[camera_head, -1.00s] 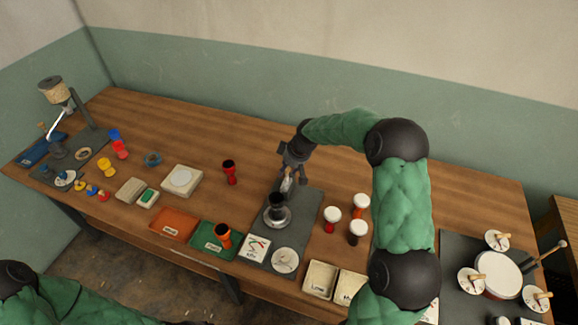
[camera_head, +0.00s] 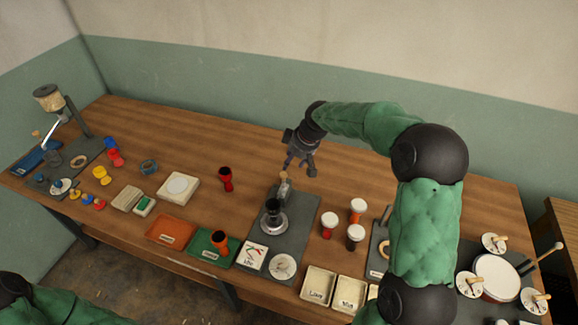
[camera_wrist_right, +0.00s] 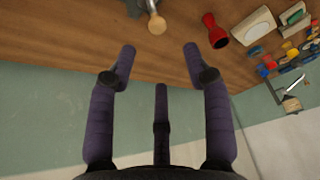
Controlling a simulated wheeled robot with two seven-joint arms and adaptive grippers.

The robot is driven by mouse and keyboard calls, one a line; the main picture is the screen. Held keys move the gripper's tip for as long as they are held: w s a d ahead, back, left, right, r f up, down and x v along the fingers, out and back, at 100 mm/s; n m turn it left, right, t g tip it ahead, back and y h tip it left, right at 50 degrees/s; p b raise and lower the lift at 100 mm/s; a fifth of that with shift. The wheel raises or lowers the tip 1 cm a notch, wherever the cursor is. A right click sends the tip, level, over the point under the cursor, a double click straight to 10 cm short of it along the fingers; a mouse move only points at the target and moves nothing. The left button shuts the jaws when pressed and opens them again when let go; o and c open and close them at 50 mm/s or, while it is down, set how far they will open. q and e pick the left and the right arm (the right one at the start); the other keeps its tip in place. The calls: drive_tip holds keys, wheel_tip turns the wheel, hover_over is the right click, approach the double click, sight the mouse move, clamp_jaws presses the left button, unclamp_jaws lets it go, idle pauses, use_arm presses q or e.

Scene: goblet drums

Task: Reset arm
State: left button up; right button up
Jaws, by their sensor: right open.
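My right gripper (camera_head: 299,160) is in the air above the back part of the table, behind the grey mat. In the right wrist view its fingers (camera_wrist_right: 160,62) are spread apart with nothing between them. A black goblet drum (camera_head: 273,208) stands on a round metal base on the grey mat. Behind it is a small grey stand with a wooden-topped piece (camera_head: 284,180), which also shows in the right wrist view (camera_wrist_right: 156,22), beyond the fingertips. My left arm shows only at the lower left corner, and its gripper is out of the frame.
A red goblet drum (camera_head: 226,179) stands left of the grey mat (camera_head: 300,222). An orange tray (camera_head: 160,236) and a green tray (camera_head: 204,256) lie at the front. Several white-topped drums (camera_head: 328,219) stand to the right. The back strip of the table is clear.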

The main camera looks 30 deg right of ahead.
drive_tip(key=shift+v, duration=0.8)
